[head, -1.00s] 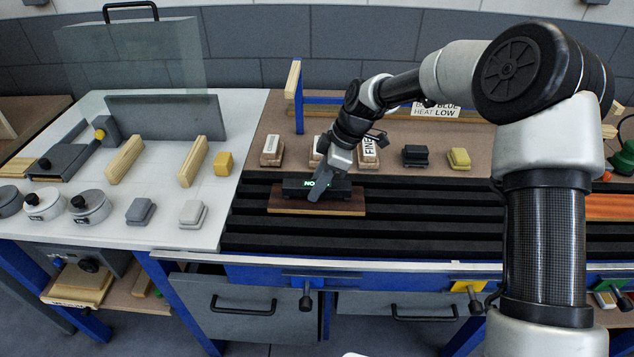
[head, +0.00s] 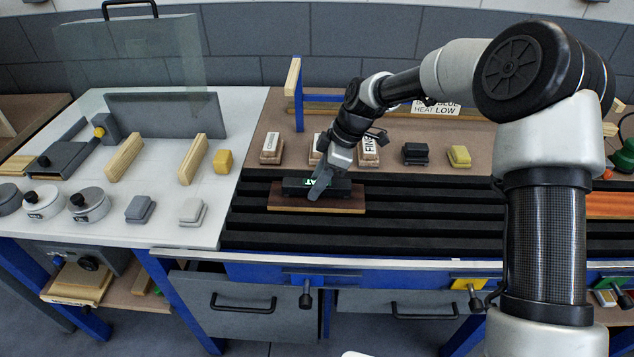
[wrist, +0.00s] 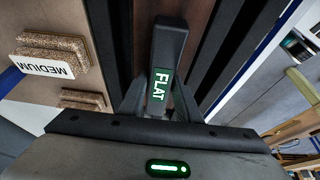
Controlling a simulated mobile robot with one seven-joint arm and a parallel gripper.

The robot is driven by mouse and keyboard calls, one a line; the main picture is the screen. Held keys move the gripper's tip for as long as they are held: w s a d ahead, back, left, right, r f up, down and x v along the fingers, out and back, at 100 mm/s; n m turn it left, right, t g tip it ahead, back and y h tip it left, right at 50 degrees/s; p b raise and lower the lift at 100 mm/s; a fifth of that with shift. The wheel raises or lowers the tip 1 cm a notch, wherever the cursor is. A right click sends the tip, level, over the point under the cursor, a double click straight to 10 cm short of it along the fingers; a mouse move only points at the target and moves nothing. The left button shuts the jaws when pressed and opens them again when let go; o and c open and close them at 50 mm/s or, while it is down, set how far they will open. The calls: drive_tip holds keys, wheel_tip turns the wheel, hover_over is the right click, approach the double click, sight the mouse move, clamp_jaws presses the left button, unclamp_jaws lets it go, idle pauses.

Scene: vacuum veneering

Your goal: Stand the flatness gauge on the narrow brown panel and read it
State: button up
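The flatness gauge (head: 341,188) is a dark block standing on the narrow brown panel (head: 345,208), which lies across the black slatted bed. My gripper (head: 318,188) is at the gauge from above, its fingers partly covering the display. In the wrist view the gauge (wrist: 168,45) has a green display that reads FLAT. There my gripper (wrist: 157,106) has one finger on each side of the gauge and is shut on it. The panel (wrist: 201,25) shows as brown strips beside the gauge. The gauge's underside is hidden.
Behind the bed stand several sanding blocks, one marked FINE (head: 369,150), plus a black block (head: 415,154) and a yellow one (head: 459,156). A blue frame (head: 299,105) rises behind. The bed's slats (head: 430,215) right of the panel are clear.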

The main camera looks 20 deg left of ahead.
drive_tip(key=o, duration=0.4)
